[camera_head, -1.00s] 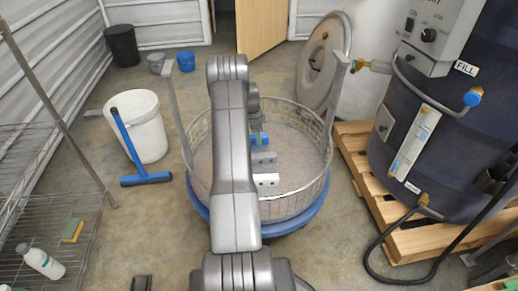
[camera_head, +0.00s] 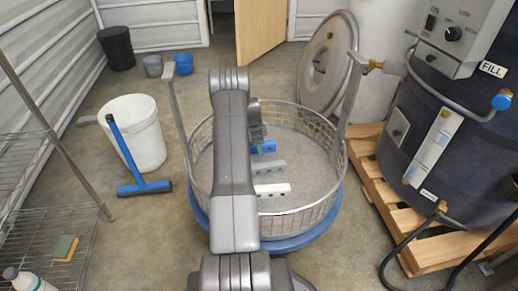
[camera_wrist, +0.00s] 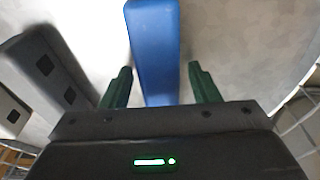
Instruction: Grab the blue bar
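The blue bar (camera_head: 266,147) lies inside the round wire basket (camera_head: 330,165), toward its far half. My gripper (camera_head: 257,146) is over the bar, partly hidden by my own arm. In the wrist view the blue bar (camera_wrist: 154,45) runs lengthwise up the picture. My gripper's two green fingers (camera_wrist: 162,75) stand apart on either side of it, with a gap on each side. The gripper is open and holds nothing. I cannot tell how far the fingertips are above the bar.
A grey bar (camera_head: 269,167) and a white bar (camera_head: 272,190) lie nearer in the basket. The basket stands on a blue round base with two upright metal posts (camera_head: 351,95). A white bucket (camera_head: 138,135) and blue squeegee (camera_head: 144,188) are left; a dark tank (camera_head: 450,150) is right.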

